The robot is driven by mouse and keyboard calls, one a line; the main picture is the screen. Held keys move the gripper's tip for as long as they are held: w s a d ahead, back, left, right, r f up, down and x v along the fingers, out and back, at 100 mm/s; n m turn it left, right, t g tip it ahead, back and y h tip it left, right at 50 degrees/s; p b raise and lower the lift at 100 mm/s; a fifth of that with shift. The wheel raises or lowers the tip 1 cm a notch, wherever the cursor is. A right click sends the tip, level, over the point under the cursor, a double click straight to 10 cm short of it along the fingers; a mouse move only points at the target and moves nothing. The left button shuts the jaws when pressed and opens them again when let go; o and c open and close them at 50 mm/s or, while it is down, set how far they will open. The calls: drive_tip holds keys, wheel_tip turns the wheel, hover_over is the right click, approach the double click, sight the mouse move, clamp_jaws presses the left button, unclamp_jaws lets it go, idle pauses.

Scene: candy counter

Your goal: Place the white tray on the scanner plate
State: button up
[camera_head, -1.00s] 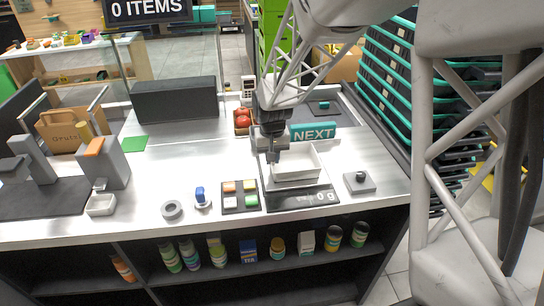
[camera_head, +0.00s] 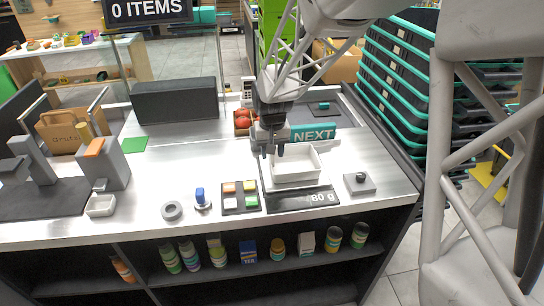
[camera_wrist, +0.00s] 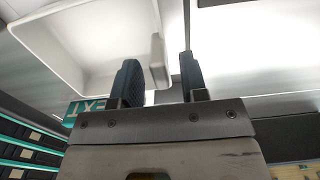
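The white tray (camera_head: 297,178) is a shallow open box resting on a dark plate with a display (camera_head: 303,200) that reads 80 g. The tray looks level and empty. My gripper (camera_head: 271,152) is at the tray's left side. Its two fingers are apart. In the wrist view, the tray (camera_wrist: 85,50) fills the upper left, and its pale tab lies between and just beyond the spread fingers of my gripper (camera_wrist: 158,78), with gaps beside it. A dark plate (camera_head: 40,203) lies at the far left by grey posts; I cannot tell which plate is the scanner plate.
A keypad (camera_head: 241,198) with coloured buttons sits left of the tray, and a grey block with a black knob (camera_head: 360,183) sits right. A NEXT sign (camera_head: 313,133) and red items (camera_head: 243,119) stand behind. The counter's left middle is mostly clear.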

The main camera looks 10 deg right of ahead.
wheel_tip(320, 180, up, 10)
drive_tip(key=shift+f, duration=0.25)
idle(0.6)
drive_tip(key=s+d+r+t, duration=0.1)
drive_tip(key=s+d+r, duration=0.1)
drive_tip(key=s, duration=1.4)
drive_tip(key=s+d+r+t, duration=0.1)
drive_tip(key=s+d, duration=0.4)
drive_tip(key=s, duration=1.1)
drive_tip(key=shift+s+r+t, duration=0.25)
drive_tip(key=shift+r+t, duration=0.05)
drive_tip(key=shift+r, duration=0.35)
drive_tip(key=shift+d, duration=0.1)
